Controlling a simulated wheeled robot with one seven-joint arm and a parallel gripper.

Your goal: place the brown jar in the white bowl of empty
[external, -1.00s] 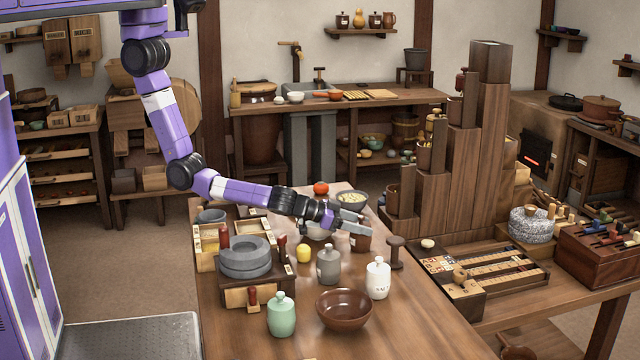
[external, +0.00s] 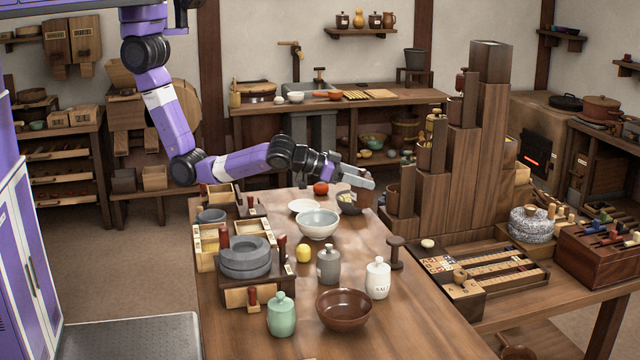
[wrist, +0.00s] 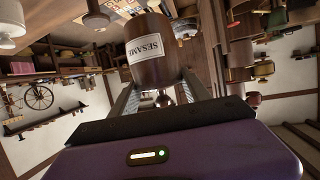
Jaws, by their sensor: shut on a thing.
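The brown jar (external: 364,197) is in my gripper (external: 360,180), up in the air near the far right edge of the table. In the wrist view the jar (wrist: 155,68) bears a SESAME label and sits between the two fingers of my gripper (wrist: 163,92). The white bowl (external: 317,226) stands on the table, left of and nearer the camera than my gripper, and looks empty. A shallower white dish (external: 303,206) stands just behind it.
A dark bowl with pale contents (external: 347,199) is just below my gripper, by a red tomato (external: 321,188). A yellow fruit (external: 303,254), grey jar (external: 328,266), white salt jar (external: 378,279), brown bowl (external: 344,309) and green jar (external: 281,315) stand nearer. A stepped wooden tower (external: 460,170) rises at right.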

